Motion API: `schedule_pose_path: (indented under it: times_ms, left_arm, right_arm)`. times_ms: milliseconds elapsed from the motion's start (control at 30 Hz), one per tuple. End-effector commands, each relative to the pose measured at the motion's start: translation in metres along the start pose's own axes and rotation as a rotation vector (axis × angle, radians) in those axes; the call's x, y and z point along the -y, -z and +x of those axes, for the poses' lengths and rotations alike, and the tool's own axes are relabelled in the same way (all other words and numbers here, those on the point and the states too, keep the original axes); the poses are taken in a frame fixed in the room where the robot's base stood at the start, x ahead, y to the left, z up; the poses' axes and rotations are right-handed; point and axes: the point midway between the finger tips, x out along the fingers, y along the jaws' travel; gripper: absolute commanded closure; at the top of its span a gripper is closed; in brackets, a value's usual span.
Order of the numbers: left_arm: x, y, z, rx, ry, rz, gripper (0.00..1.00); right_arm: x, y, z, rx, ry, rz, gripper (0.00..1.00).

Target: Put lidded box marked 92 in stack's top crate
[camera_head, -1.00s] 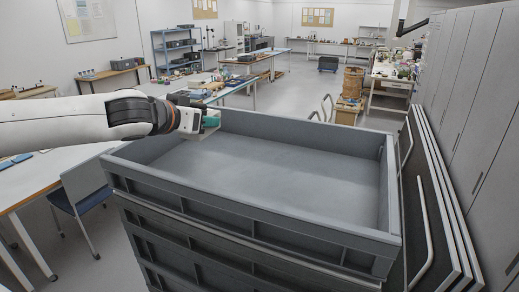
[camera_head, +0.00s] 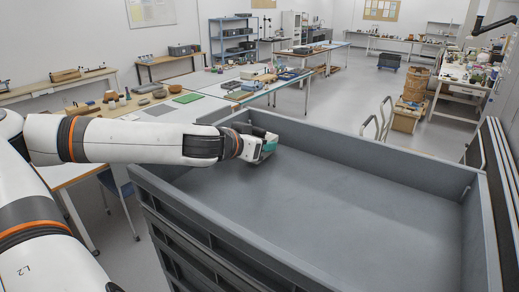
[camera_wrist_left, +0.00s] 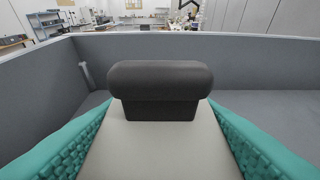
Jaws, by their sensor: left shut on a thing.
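The top crate (camera_head: 335,270) of the stack is grey, wide and open, and its visible floor is bare. My left gripper (camera_head: 266,148), with teal fingers, is at the crate's far-left corner, over its inside. In the left wrist view it (camera_wrist_left: 160,112) is shut on a black thing (camera_wrist_left: 160,82) with a wide rounded top over a narrower lower part. This looks like the lidded box, but no number shows on it. The crate wall (camera_wrist_left: 265,65) rises around it in that view. In the head view the held thing cannot be made out. My right gripper is not in view.
A white table (camera_head: 180,110) with small items stands beyond the crate's left side. A blue chair (camera_head: 118,190) is beside the stack. Dark panels (camera_head: 500,165) lean at the right. A cart (camera_head: 408,115) with wooden boxes stands behind. Most of the crate's inside is free.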

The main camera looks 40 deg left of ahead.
Motion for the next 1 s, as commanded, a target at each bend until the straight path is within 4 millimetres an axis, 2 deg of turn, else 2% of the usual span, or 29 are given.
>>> schedule_pose_path:
  times_ms: [67, 167, 500, 533, 633, 1000]
  left_arm:
    - [0.000, 0.008, 0.004, -0.001, 0.001, -0.001, 0.71]
    - [0.000, 0.016, 0.006, -0.001, 0.000, 0.000, 0.71]
    - [0.000, 0.020, 0.008, 0.001, 0.000, 0.000, 0.71]
    - [0.000, 0.019, 0.008, 0.001, -0.001, 0.000, 0.43]
    - [0.000, 0.019, 0.008, 0.000, 0.000, 0.000, 0.27]
    - [0.000, 0.016, 0.006, 0.000, -0.001, 0.002, 0.25]
  right_arm:
    - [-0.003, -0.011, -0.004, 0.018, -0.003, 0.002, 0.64]
    - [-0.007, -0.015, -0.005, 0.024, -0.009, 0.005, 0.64]
    - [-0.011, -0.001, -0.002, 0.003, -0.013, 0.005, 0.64]
    - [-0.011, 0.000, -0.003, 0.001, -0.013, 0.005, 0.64]
    - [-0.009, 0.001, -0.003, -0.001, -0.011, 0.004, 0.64]
    - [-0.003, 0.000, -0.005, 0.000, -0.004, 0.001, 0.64]
